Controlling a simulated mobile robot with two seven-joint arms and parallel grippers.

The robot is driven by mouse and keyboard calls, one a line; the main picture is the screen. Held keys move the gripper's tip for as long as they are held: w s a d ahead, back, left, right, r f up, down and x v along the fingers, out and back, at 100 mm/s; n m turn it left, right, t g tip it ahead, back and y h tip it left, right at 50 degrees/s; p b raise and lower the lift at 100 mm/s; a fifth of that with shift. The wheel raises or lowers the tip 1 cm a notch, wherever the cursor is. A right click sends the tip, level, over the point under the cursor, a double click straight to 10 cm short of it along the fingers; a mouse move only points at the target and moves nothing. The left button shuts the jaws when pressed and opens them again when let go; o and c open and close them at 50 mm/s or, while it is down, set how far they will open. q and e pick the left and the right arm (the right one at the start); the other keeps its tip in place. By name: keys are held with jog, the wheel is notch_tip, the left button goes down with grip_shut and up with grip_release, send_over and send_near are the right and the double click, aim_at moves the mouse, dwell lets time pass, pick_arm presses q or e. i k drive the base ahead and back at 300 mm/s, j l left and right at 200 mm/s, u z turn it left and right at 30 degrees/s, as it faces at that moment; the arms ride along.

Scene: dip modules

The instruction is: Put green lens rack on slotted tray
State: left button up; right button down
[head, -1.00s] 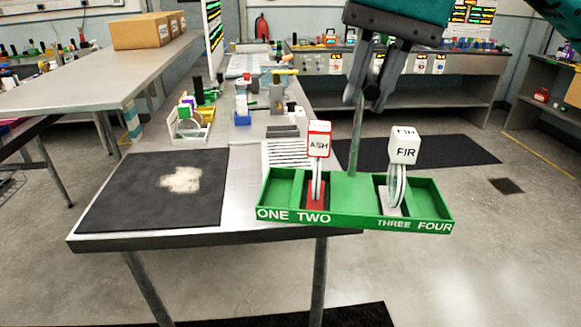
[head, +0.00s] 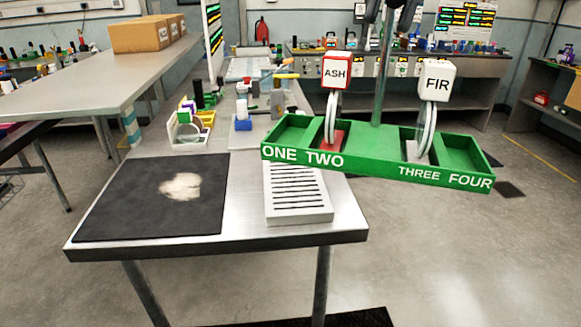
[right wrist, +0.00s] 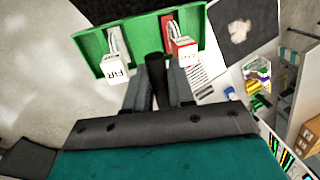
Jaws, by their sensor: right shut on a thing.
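The green lens rack (head: 375,150) hangs in the air in the head view, its right end lower. Its compartments read ONE to FOUR. A lens with a red-edged ASH block (head: 335,72) stands in TWO, and a lens with a white FIR block (head: 437,80) stands in THREE. ONE and FOUR look empty. My right gripper (right wrist: 158,82) is shut on the rack's upright post (head: 383,75). The pale slotted tray (head: 297,208) lies on the table; the rack's left part overlaps its far end in the picture, apart from it in height. My left gripper is not in view.
The metal table (head: 240,225) carries a black mat (head: 130,200) with a pale patch, left of the tray. Small bottles and holders (head: 190,125) stand farther back. Bare floor lies right of the table. A shelf with boxes (head: 140,35) is at far left.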

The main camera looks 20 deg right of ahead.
aim_at(292, 172)
jog(key=i, duration=0.95)
